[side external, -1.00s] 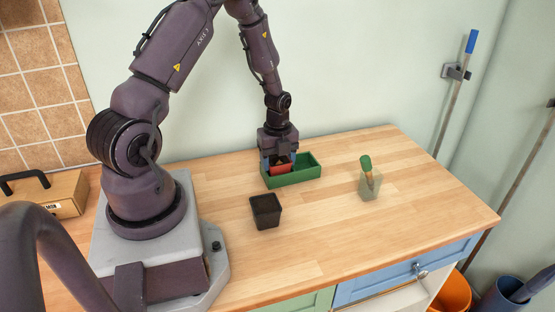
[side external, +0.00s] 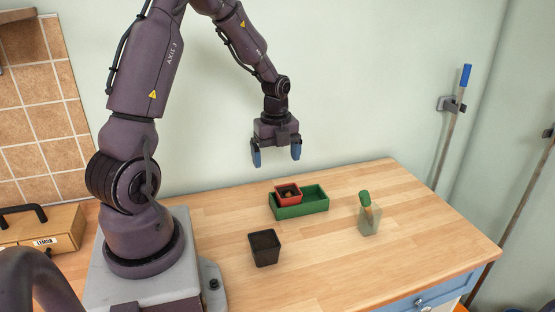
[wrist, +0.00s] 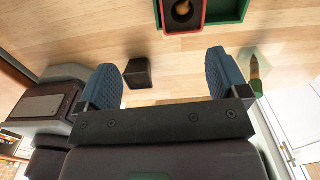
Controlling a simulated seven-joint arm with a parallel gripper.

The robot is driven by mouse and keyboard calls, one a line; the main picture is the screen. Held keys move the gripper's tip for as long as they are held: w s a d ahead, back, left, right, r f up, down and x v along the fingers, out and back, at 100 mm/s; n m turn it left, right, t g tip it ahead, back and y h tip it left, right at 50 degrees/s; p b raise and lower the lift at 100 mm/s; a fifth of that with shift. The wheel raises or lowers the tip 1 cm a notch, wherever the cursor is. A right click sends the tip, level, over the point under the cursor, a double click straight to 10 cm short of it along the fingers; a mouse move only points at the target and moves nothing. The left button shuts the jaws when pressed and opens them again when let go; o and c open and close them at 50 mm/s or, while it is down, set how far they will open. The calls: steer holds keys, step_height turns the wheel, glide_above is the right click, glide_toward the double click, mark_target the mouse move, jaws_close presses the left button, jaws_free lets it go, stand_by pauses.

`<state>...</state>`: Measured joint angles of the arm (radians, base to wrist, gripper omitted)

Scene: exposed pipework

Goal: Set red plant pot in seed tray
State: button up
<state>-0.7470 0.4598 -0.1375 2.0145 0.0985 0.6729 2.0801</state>
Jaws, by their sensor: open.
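The red plant pot (side external: 288,194) sits in the left part of the green seed tray (side external: 313,206), its rim standing above the tray's walls. In the wrist view the red pot (wrist: 181,14) shows at the top edge with something brown inside, and part of the green tray (wrist: 227,9) lies to its right. My gripper (side external: 276,155) is open and empty, raised well above the tray and apart from the pot. Its two blue fingers are spread wide in the wrist view (wrist: 164,80).
A black pot (side external: 264,248) stands on the wooden worktop (side external: 335,255) in front of the tray. A clear container (side external: 369,219) with a green-handled tool (side external: 365,199) stands to the right. A wooden box (side external: 45,230) is at the far left.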

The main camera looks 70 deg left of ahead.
steer(key=shift+r, duration=0.1)
stand_by(0.3)
steer(key=w+d+m+y, duration=0.2)
steer(key=w+d+m, duration=0.1)
steer(key=d, duration=0.3)
steer(key=n+y, duration=0.2)
steer(key=y, duration=0.1)
glide_toward(288, 193)
steer(key=x, duration=0.2)
steer(key=shift+w+a+f, duration=0.25)
steer(key=x, duration=0.5)
steer(key=shift+s+f, duration=0.3)
steer(key=shift+s, duration=0.05)
